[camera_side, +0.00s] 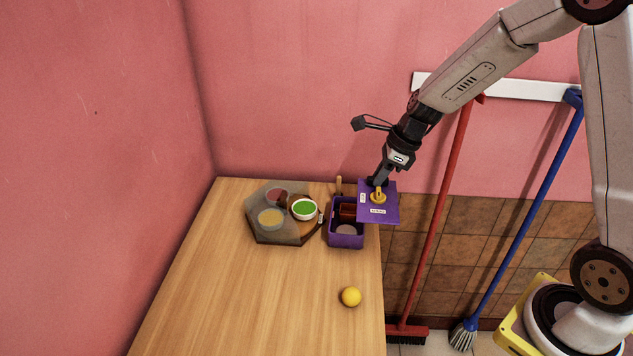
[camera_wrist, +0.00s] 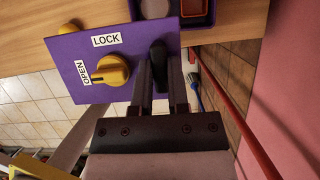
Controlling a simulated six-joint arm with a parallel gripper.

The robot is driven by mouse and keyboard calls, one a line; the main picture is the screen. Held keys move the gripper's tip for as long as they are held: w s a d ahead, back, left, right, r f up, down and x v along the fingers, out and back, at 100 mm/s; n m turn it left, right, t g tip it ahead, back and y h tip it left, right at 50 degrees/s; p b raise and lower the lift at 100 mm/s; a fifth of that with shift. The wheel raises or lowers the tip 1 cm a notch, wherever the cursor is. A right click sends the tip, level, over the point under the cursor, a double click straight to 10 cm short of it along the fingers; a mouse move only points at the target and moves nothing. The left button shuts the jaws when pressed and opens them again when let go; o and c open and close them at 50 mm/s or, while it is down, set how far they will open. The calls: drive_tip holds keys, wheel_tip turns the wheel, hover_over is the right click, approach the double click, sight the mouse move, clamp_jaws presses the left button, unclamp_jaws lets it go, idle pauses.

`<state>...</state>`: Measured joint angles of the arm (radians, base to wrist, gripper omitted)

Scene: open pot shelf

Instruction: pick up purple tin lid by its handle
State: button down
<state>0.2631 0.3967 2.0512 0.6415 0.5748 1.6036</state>
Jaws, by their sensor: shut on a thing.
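The purple tin lid (camera_side: 390,213) is held raised and tilted at the table's right edge, partly past it. It fills much of the left half of the wrist view (camera_wrist: 75,50), with a yellow knob (camera_wrist: 107,70) and labels reading LOCK and OPEN. My gripper (camera_side: 376,183) is shut on the lid's dark handle (camera_wrist: 157,56), beside the knob. The open purple tin (camera_side: 345,241) stands on the table just left of the lid. It holds a reddish-brown item and a pale round one.
A dark tray (camera_side: 262,238) at the back left holds several bowls, one with green contents. A yellow ball (camera_side: 350,297) lies near the table's right edge. A red broom (camera_side: 445,200) and a blue mop (camera_side: 530,200) lean against the right wall. The front left of the table is clear.

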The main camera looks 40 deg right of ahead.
sight(385, 196)
drive_tip(key=shift+s+a+r, duration=0.1)
drive_tip(key=shift+s+r, duration=0.25)
drive_tip(key=shift+s, duration=0.45)
drive_tip(key=shift+s+a+r, duration=0.1)
drive_tip(key=shift+s+r, duration=0.3)
drive_tip(key=shift+s, duration=0.45)
drive_tip(key=shift+s+a+r, duration=0.1)
drive_tip(key=shift+s+r, duration=0.25)
drive_tip(key=shift+s, duration=0.45)
drive_tip(key=shift+w, duration=0.15)
